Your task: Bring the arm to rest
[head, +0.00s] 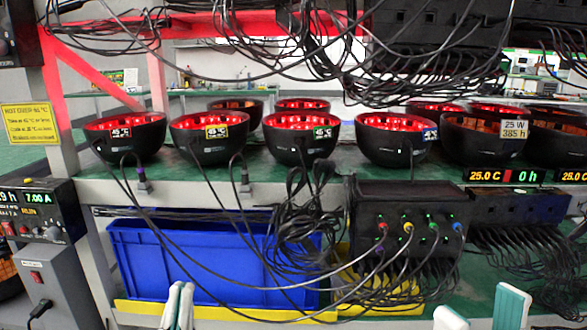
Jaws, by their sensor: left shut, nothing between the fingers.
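My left gripper (177,306) shows at the bottom edge, left of the middle. Its two pale fingers are close together and hold nothing; it is in front of the blue crate and the yellow shelf edge. My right gripper (482,312) shows at the bottom right. Its pale, teal-sided fingers stand wide apart with nothing visible between them. Only the finger ends of both grippers are in view; the arms are out of frame.
A rack shelf (200,192) carries several black bowl-shaped lamps (302,136) glowing red. Below stand a blue crate (200,262) and a black connector box (405,205) with hanging cables (290,235). A power supply (42,215) stands left. Loose cables cross the front.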

